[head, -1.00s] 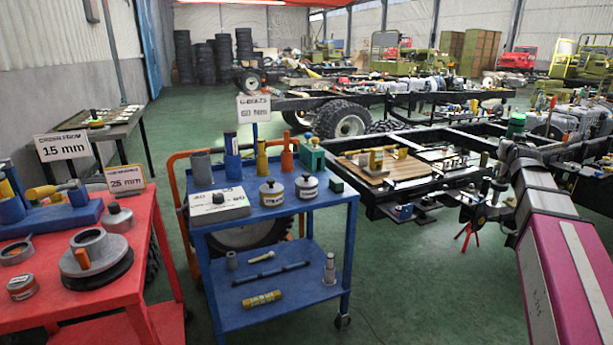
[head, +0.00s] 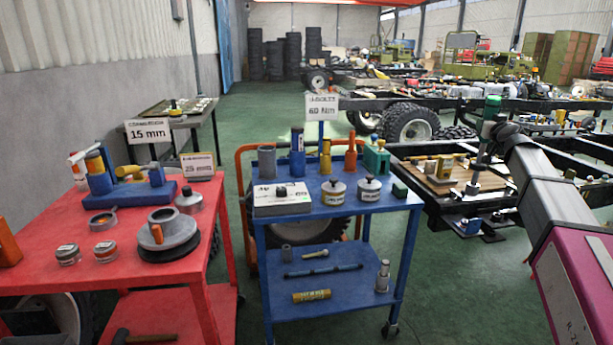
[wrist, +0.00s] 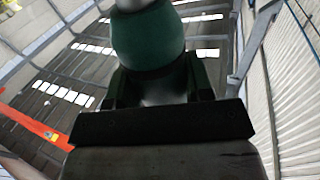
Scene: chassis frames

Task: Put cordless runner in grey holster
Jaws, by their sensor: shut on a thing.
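My gripper (head: 485,147) is at the right in the head view, shut on a green tool with a pale grey band, which I take to be the cordless runner (head: 491,106). The tool stands roughly upright in the jaws, green end up. In the wrist view its green body (wrist: 150,42) rises between the dark fingers; its lower part is hidden. The grey holster (head: 267,161) is an upright grey tube at the back left of the blue cart's top (head: 345,204). It looks empty, though its inside cannot be seen. My gripper is well to the right of it, apart from the cart.
Blue, yellow and orange holders (head: 351,160) stand in the same row, with a green block (head: 376,158) at its right. A white box (head: 282,198) and two lidded pots are in front. A red table (head: 60,240) stands left; a black chassis frame (head: 440,208) stands right.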

